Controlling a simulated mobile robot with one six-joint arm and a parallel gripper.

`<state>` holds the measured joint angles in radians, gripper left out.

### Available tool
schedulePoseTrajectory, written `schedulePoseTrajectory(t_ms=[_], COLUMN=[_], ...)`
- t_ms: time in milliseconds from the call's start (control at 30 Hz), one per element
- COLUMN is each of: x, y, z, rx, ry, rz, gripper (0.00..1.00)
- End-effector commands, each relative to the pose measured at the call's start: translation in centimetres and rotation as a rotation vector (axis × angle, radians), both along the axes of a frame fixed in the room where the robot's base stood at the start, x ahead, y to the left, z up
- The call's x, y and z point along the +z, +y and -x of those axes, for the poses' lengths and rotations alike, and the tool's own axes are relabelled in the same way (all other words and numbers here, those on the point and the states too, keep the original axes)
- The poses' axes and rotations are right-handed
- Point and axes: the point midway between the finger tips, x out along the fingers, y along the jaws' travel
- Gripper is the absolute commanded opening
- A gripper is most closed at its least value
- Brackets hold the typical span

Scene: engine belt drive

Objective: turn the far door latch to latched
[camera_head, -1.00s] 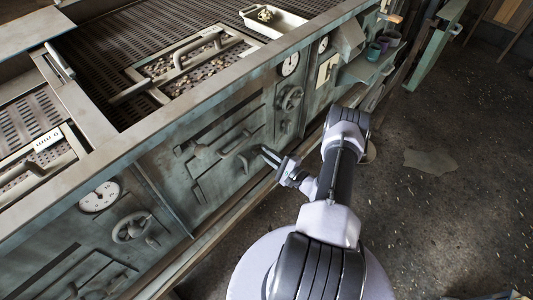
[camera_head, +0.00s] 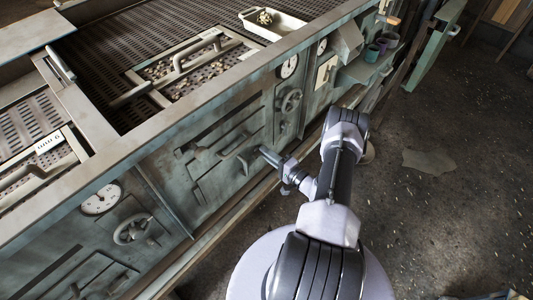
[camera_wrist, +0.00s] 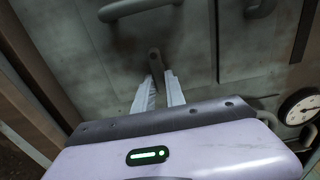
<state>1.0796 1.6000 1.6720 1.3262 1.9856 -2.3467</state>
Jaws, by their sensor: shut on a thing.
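The far door latch (camera_wrist: 154,57) is a small dark bar with a round end on the grey-green machine front, seen in the wrist view. My gripper (camera_wrist: 159,84) has its two pale fingers shut on the latch's lower part, one on each side. In the wrist view the latch stands almost upright, its round end beyond the fingertips. In the head view my gripper (camera_head: 266,152) touches the front at the right side of the far door (camera_head: 215,165). There the gripper hides the latch.
Bar handles (camera_head: 240,147) stick out from the door close to my gripper. A handwheel (camera_head: 291,100) and a gauge (camera_head: 287,66) are above right of it. A nearer handwheel (camera_head: 131,229) is at lower left. The floor (camera_head: 440,215) to the right is mostly clear.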

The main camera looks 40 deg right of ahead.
Motion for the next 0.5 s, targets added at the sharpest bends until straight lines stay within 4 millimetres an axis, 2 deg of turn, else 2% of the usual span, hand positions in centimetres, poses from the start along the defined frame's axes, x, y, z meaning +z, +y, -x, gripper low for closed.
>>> schedulePoseTrajectory(t_ms=[300,333,400,433,500], x=[0.00,0.00,0.01,0.01,0.01], y=[-0.03,-0.03,-0.03,-0.03,-0.03], z=[0.00,0.00,0.00,0.00,0.00], rx=[-0.001,-0.001,-0.001,-0.001,-0.001], ry=[0.000,0.000,0.000,0.000,0.000], rz=[0.002,0.001,0.001,0.001,0.001], gripper=[0.00,0.17,0.31,0.37,0.37])
